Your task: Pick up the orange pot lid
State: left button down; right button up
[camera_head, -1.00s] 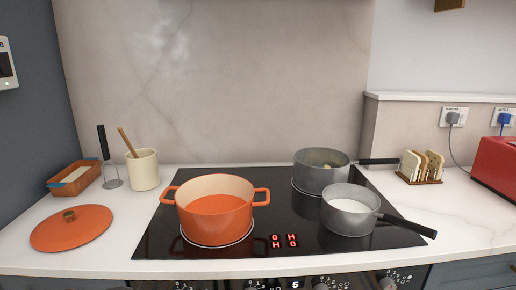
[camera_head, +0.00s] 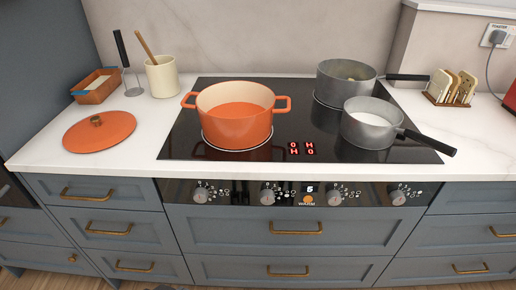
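The orange pot lid (camera_head: 112,133) lies flat on the white countertop, left of the hob, with its round knob (camera_head: 97,121) facing up. The orange pot (camera_head: 236,122) stands uncovered on the left part of the black hob and holds an orange liquid. Neither of my grippers is in view.
A terracotta box (camera_head: 97,90), a masher (camera_head: 127,66) and a cream crock (camera_head: 162,77) with a wooden spoon stand behind the lid. Drawers (camera_head: 97,229) lie below.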

aim_at(99, 131)
jog(key=u, duration=1.25)
jog(key=j, duration=0.15)
jog(key=i, duration=0.05)
